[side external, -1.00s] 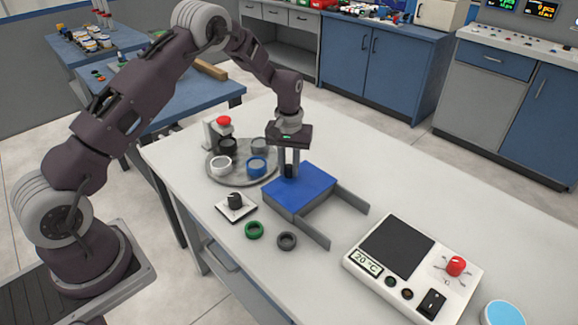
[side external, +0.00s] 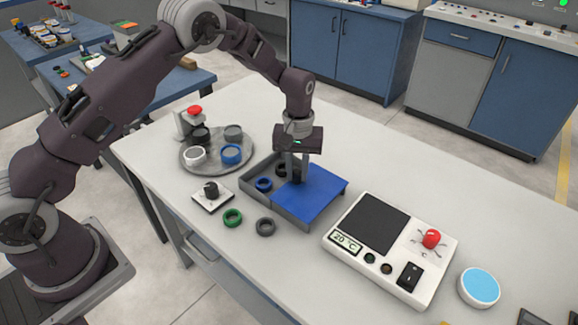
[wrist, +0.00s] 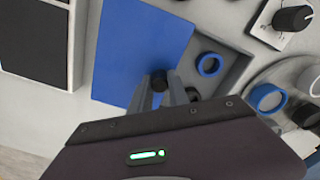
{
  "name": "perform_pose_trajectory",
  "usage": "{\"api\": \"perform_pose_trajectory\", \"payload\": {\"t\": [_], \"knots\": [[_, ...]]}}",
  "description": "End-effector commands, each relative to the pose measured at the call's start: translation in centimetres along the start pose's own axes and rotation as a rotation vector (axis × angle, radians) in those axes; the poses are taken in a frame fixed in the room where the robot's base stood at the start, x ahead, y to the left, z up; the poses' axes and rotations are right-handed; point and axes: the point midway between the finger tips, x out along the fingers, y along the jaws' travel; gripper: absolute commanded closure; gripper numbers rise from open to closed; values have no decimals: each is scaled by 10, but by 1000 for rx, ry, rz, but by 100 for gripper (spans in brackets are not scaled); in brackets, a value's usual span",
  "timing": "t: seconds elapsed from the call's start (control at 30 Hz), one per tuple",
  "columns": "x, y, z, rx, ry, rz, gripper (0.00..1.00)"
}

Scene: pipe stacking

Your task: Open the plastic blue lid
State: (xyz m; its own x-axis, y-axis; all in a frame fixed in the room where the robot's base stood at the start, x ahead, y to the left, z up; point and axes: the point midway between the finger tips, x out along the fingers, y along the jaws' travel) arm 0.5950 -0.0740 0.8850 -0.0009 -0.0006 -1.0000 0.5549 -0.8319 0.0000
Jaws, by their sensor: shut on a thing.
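The blue lid (side external: 312,194) is a flat panel slid to the right over the grey box (side external: 262,200), so the box's left part is open. A blue ring (side external: 264,184) and a dark ring (side external: 282,170) lie inside the open part. My gripper (side external: 297,180) is shut on the dark knob at the lid's left part. In the wrist view the lid (wrist: 140,45) fills the left of the box, the knob (wrist: 159,82) sits between my fingers, and the blue ring (wrist: 210,64) lies in the open part.
A round grey tray (side external: 215,165) with several rings stands left of the box. A white hot-plate device (side external: 385,292) stands close to the lid's right side.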

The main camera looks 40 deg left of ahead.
Motion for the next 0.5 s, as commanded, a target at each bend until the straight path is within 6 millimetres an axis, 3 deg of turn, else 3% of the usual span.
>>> {"api": "perform_pose_trajectory", "payload": {"t": [0.17,0.2,0.3,0.5], "knots": [[-1,0,-1,0,2,0,100],[-1,0,-1,0,2,0,75],[-1,0,-1,0,2,0,57],[0,-1,-1,0,1,0,57]]}}
